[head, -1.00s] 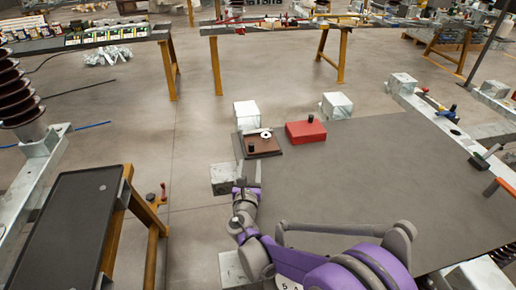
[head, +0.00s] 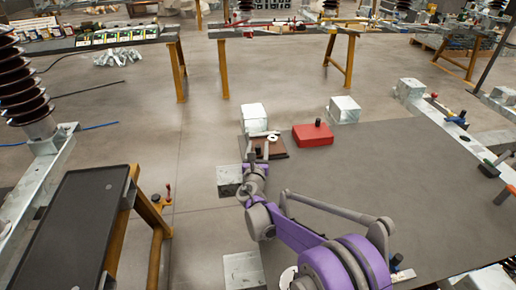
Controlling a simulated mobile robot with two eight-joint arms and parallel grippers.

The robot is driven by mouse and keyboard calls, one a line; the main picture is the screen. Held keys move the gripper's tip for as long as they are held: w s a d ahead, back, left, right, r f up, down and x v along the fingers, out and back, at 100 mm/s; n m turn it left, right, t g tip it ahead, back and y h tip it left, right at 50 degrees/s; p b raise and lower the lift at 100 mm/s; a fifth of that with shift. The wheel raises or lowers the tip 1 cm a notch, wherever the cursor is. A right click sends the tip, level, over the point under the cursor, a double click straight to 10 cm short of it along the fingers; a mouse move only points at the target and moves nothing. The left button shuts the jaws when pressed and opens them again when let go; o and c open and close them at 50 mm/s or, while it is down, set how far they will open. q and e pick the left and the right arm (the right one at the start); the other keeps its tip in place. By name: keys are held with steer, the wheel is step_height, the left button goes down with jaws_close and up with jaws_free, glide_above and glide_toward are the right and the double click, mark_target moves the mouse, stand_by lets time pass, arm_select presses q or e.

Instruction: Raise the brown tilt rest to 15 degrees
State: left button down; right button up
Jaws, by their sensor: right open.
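The brown tilt rest (head: 280,152) lies near the far left corner of the dark table. It looks flat or nearly so, and its exact angle is too small to tell. A small white disc (head: 272,137) shows at its far side. My right gripper (head: 259,150) is open at the rest's near left part, with its fingers over or beside it. The fingers and wrist hide that part, including most of a dark knob there. I cannot tell whether they touch it. My left gripper is not in view.
A red box (head: 313,135) with a black knob stands just right of the rest. Pale metal blocks (head: 254,115) (head: 344,108) stand behind them. The dark table (head: 370,190) is largely clear in its middle. Tools lie along the pale rail (head: 445,115) at the right.

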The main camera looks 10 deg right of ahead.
steer(key=shift+c, duration=0.2)
jaws_close()
stand_by(1.1)
